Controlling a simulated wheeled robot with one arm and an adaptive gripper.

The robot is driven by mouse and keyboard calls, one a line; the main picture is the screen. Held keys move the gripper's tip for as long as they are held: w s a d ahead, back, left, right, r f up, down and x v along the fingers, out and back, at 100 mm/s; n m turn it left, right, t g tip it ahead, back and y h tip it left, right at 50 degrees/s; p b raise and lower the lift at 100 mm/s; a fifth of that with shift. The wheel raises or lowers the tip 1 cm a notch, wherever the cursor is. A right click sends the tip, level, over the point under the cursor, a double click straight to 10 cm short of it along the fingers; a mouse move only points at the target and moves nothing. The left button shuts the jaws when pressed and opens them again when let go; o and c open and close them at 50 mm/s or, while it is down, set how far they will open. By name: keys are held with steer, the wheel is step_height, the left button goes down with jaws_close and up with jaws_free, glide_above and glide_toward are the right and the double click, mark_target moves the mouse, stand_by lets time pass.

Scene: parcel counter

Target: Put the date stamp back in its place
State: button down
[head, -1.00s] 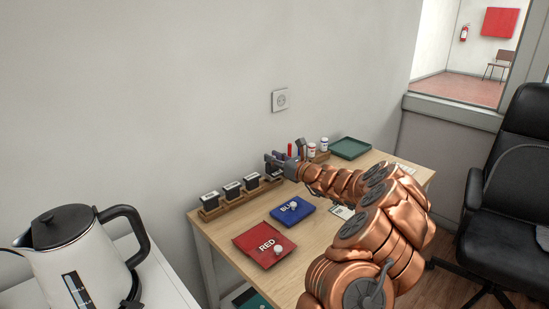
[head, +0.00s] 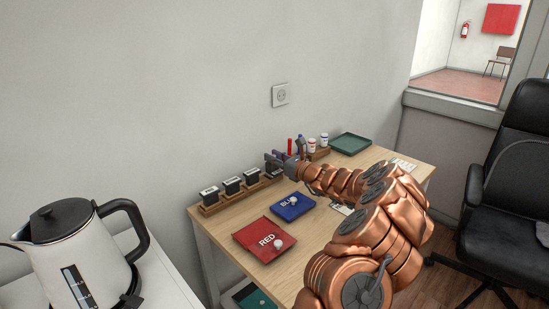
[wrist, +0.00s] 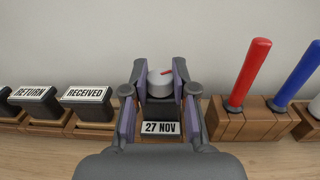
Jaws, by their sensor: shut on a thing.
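The date stamp (wrist: 160,110) is a dark block with a white "27 NOV" label and a pale top with a red mark. In the wrist view it stands upright between the fingers of my gripper (wrist: 160,100), which is shut on it. It is at the right end of the wooden stamp rack (wrist: 70,130), in line with the other stamps. Its base is partly hidden, so I cannot tell whether it is fully seated. In the head view my gripper (head: 283,163) is at the rack's right end and mostly hides the stamp.
The RECEIVED stamp (wrist: 88,100) and RETURN stamp (wrist: 37,102) stand to the left. A red marker (wrist: 249,75) and blue marker (wrist: 297,75) stand in a wooden holder close on the right. Red (head: 262,240) and blue (head: 291,207) pads lie in front.

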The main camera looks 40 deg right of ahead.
steer(key=c, duration=1.1)
jaws_free()
steer(key=shift+c, duration=0.2)
steer(key=shift+s+d+p, duration=0.25)
steer(key=shift+s, duration=1.05)
steer(key=shift+s+d+p, duration=0.25)
steer(key=shift+s, duration=1.05)
steer(key=shift+o, duration=0.2)
steer(key=o, duration=0.5)
steer(key=shift+s+d, duration=0.4)
steer(key=shift+s, duration=1.55)
steer(key=shift+s+d, duration=0.35)
steer(key=shift+s, duration=1.6)
steer(key=shift+s+d, duration=0.4)
steer(key=shift+s, duration=1.55)
